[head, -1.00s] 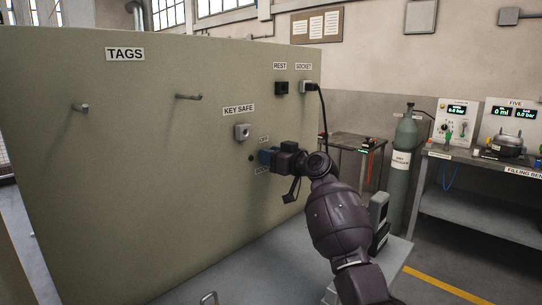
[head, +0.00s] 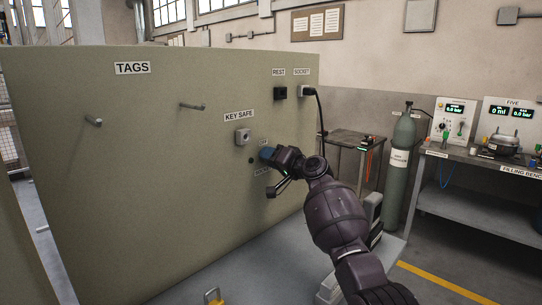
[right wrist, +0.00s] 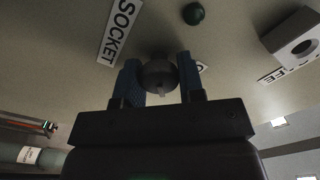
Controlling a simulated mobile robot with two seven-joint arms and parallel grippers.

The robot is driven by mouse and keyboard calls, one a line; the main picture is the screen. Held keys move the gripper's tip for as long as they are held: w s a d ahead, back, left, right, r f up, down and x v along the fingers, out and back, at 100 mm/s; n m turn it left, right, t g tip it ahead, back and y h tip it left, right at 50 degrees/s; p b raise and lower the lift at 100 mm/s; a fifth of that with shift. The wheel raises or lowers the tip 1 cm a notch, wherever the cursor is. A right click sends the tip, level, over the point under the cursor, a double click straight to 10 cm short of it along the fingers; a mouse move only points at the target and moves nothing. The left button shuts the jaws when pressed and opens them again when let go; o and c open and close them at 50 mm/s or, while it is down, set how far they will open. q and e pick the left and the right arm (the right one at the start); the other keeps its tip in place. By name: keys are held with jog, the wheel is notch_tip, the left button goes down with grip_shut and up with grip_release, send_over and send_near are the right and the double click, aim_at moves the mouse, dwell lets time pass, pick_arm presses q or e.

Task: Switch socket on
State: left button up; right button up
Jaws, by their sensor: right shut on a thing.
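The socket switch is a dark round knob (right wrist: 158,76) with a small pale pointer mark, low on the panel beside a SOCKET label (right wrist: 119,33). My right gripper (head: 267,153) reaches it from the right in the head view and hides most of it. In the right wrist view the blue fingers (right wrist: 159,80) are on both sides of the knob, shut on it. A dark green round lamp (head: 251,160) is just left of the gripper and also shows in the wrist view (right wrist: 193,13). The labels around the knob are partly hidden. My left gripper is out of view.
A key safe (head: 243,137) is up and left of the switch. Above are the REST block (head: 280,93) and a socket (head: 305,91) with a plugged cable. Two pegs (head: 192,106) stick out under TAGS. A yellow padlock (head: 213,297) is at the bottom edge.

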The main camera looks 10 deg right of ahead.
jog(key=m+p, duration=0.1)
jog(key=m, duration=0.2)
jog(key=shift+r+m, duration=0.15)
jog(key=shift+m, duration=0.25)
jog(key=shift+m+p, duration=0.45)
jog(key=shift+m, duration=0.35)
jog(key=shift+f+m+p, duration=0.2)
jog(key=shift+m+p, duration=0.2)
jog(key=shift+m, duration=1.1)
jog(key=shift+f, duration=0.1)
jog(key=o, duration=0.9)
jog(key=shift+d, duration=0.1)
